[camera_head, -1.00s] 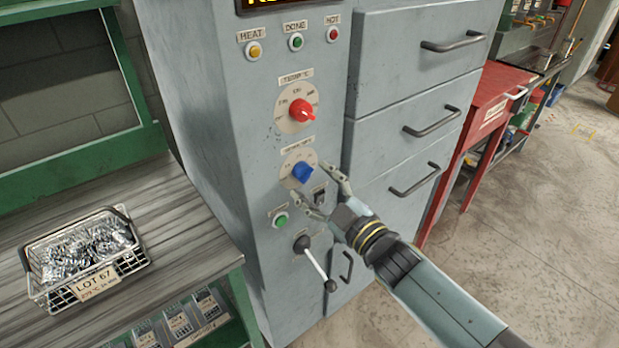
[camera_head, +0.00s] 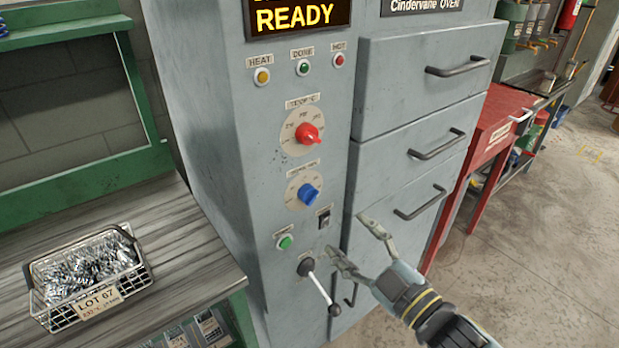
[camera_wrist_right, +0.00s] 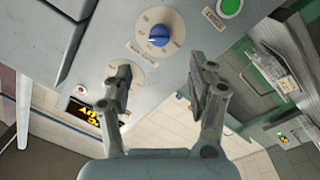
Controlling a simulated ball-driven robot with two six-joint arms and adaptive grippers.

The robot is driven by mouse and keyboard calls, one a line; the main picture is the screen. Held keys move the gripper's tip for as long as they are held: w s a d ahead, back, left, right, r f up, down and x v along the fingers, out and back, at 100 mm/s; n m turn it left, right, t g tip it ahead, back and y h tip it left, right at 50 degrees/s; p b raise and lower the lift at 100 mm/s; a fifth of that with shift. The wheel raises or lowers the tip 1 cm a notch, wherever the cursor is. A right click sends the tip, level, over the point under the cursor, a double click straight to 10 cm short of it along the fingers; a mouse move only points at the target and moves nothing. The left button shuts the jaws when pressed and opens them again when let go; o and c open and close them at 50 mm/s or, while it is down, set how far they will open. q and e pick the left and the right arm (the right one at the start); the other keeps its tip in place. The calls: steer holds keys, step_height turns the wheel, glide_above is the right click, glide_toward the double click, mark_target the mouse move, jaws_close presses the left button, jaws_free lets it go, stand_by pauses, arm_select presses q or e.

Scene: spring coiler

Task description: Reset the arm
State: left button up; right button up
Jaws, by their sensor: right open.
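My right gripper (camera_head: 346,240) is open and empty in front of the oven's panel, below and to the right of the blue knob (camera_head: 309,194), touching nothing that I can make out. In the right wrist view its two fingers (camera_wrist_right: 160,92) stand apart, with the blue knob (camera_wrist_right: 160,36) beyond the gap between them. The red knob (camera_head: 308,135) sits above the blue one on the panel. A black switch (camera_head: 324,218), a green button (camera_head: 285,242) and a lever (camera_head: 318,288) with a black tip are lower on the panel. My left gripper is out of view.
The oven's display (camera_head: 300,17) reads READY. A wire basket (camera_head: 87,277) of metal springs, labelled LOT 67, stands on the wooden bench (camera_head: 190,235) at left. Drawers (camera_head: 415,150) with protruding handles are right of the panel. The floor (camera_head: 530,260) at right is clear.

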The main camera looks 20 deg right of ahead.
steer(key=s+d+f+m+g+h+b, duration=0.15)
steer(key=s+f+b, duration=0.35)
steer(key=f, duration=0.7)
steer(key=s+d+f+m+g+h+b, duration=0.1)
steer(key=s+d+f+m+g+b, duration=0.2)
steer(key=f, duration=0.9)
steer(key=s+d+f+m+g+h+b, duration=0.15)
steer(key=s+f+b, duration=0.45)
steer(key=f, duration=0.7)
steer(key=s+d+f+m+g+h+b, duration=0.1)
steer(key=s+f+g, duration=0.4)
steer(key=s, duration=0.9)
steer(key=s+d+f+m+g+h+b, duration=0.1)
steer(key=s+d+f+m+g, duration=0.3)
steer(key=s+f, duration=0.8)
steer(key=shift+s+f+g+b, duration=0.15)
steer(key=shift+s+g+b, duration=0.55)
steer(key=shift+s+g, duration=0.2)
